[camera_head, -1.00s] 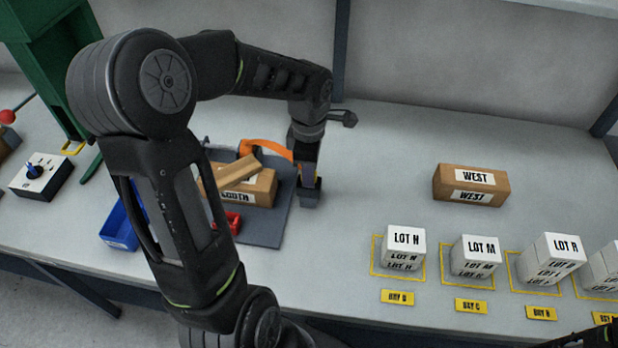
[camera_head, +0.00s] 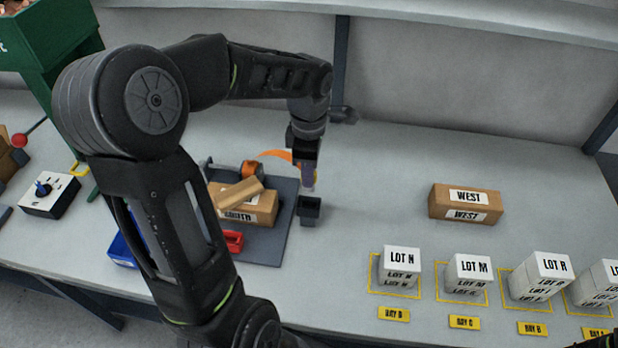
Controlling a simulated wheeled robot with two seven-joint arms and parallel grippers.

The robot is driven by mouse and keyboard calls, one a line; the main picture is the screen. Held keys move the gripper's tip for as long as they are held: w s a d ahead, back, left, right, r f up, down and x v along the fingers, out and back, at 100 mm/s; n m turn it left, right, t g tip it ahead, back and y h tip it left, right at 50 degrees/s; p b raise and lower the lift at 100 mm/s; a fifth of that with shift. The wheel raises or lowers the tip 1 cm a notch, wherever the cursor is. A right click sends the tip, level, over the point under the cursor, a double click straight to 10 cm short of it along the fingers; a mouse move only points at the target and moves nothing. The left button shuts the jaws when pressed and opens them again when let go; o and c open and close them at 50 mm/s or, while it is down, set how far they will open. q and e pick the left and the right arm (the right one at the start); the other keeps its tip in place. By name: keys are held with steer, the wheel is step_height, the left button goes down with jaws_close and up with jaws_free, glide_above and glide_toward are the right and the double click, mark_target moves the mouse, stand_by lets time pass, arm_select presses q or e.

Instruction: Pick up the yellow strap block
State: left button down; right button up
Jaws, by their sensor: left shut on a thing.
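My left gripper (camera_head: 308,184) points down above the table, just right of the grey mat. It is shut on a small purple-grey thing (camera_head: 307,174), mostly hidden between the fingers. A spot of yellow-orange shows beside it, and I cannot tell whether it belongs to the held thing. A small dark open-topped holder (camera_head: 309,212) stands right below, apart from the gripper. I cannot clearly make out a yellow strap block. My right gripper is not in view; only a dark sliver shows at the bottom right corner.
A carton marked SOUTH (camera_head: 262,210) with a brown piece on top, an orange tool (camera_head: 252,169) and a red tray (camera_head: 233,241) are on the grey mat (camera_head: 282,235). A WEST carton (camera_head: 466,204) and several white LOT boxes (camera_head: 401,262) stand right. Open table lies between.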

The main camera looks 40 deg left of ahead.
arm_select(q)
steer(key=shift+r, duration=1.2)
